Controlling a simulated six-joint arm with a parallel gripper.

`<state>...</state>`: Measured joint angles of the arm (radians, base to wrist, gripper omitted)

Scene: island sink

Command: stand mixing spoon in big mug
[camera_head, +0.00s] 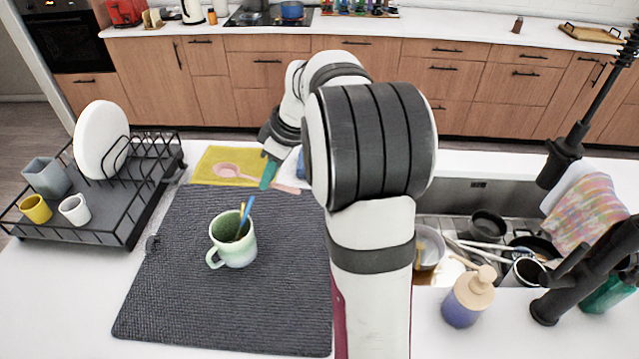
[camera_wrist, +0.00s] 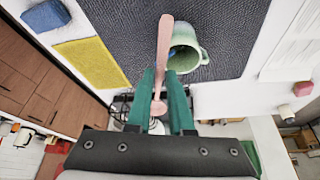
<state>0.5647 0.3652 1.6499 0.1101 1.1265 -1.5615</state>
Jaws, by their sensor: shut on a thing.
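The pink mixing spoon (camera_head: 232,171) is held between the teal fingers of my gripper (camera_head: 269,173). It lies roughly level across the picture, in front of the yellow cloth in the head view. In the wrist view the spoon (camera_wrist: 164,50) runs up from between the fingers (camera_wrist: 166,98). The big mug (camera_head: 236,249), pale green and white, stands upright on the dark mat, nearer the head camera than my gripper. A blue and a yellow utensil lean in it. In the wrist view the mug (camera_wrist: 186,48) is just right of the spoon, apart from my fingers.
The dark drying mat (camera_head: 210,310) is mostly clear around the mug. A yellow cloth (camera_head: 210,155) lies behind it. A dish rack (camera_head: 110,215) with a plate and cups stands left. The sink (camera_head: 450,200) with pans and a soap bottle (camera_head: 467,305) are right.

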